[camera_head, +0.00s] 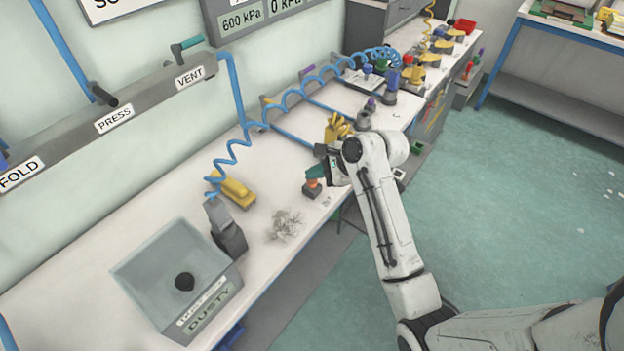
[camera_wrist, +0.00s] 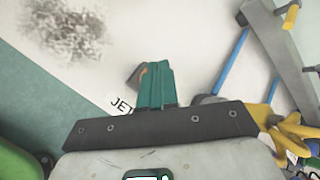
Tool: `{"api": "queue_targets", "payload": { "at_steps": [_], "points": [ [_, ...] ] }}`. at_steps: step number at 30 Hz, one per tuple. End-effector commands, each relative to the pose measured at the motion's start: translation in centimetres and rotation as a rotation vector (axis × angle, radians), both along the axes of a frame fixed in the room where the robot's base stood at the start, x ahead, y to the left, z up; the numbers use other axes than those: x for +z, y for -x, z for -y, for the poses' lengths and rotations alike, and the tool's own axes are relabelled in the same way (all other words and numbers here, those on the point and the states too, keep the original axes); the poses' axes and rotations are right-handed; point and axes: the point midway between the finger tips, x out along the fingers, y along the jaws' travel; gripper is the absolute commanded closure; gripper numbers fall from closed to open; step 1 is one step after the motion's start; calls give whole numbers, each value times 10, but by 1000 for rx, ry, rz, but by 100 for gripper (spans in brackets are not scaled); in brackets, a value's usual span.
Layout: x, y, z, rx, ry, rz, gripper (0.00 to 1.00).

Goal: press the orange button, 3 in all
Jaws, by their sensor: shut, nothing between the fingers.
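The orange button (camera_head: 313,184) sits on a small dark box (camera_head: 312,191) near the front edge of the white bench. In the wrist view only a sliver of the button (camera_wrist: 142,72) shows beside my fingers; the rest is hidden behind them. My gripper (camera_head: 314,172) has teal fingers, shut and empty, with the tips right over the button. It also shows in the wrist view (camera_wrist: 158,72). I cannot tell whether the tips touch the button or stand just above it.
A grey dust pile (camera_head: 286,225) lies left of the button. A yellow tool (camera_head: 235,190) and a clear bin (camera_head: 178,275) marked DUSTY stand further left. Yellow gloves (camera_head: 337,127) are behind my gripper. A coiled blue hose (camera_head: 285,100) hangs over the bench.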

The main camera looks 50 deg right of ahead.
Motion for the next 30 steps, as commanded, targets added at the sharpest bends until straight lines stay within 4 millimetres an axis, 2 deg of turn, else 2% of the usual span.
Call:
{"api": "queue_targets", "payload": {
  "at_steps": [30],
  "points": [
    [-11, 0, 0, 0, -1, -2, 100]
  ]
}}
